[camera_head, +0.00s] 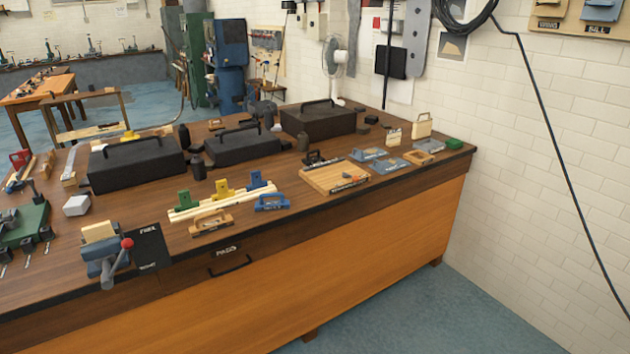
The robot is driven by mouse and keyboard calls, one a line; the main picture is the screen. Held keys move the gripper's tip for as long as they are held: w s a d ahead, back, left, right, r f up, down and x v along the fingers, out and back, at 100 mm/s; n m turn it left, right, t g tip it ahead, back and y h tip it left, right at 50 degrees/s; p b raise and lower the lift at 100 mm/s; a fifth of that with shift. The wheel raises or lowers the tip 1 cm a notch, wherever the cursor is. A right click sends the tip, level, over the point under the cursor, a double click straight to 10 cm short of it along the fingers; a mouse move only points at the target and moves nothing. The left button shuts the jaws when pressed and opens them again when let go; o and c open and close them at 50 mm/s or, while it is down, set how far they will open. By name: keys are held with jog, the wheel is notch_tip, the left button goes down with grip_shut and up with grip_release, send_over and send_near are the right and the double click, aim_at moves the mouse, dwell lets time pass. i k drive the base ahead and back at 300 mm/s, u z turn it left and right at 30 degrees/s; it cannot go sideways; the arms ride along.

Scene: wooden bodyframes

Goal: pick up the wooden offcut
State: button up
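A small pale wood block (98,232) sits at the top of the vise (105,262) at the front left of the workbench (290,230); it looks like the wooden offcut. The vise has a red-knobbed lever, and its jaws seem to be around the block, but I cannot tell how tightly. Other pale wood pieces are on the bench, including long strips (225,205) by coloured clamps and a flat board (322,181) at centre right. My gripper is not in view.
A black panel (149,247) lies right of the vise. A light grey block (76,205) and a green rack (25,225) stand left of it. Dark toolboxes (135,163) line the back. A drawer handle (231,267) is on the bench front. The blue floor (440,310) at front right is clear.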

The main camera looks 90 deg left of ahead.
aim_at(96, 232)
jog(key=u, duration=0.4)
jog(key=i, duration=0.1)
jog(key=u, duration=4.05)
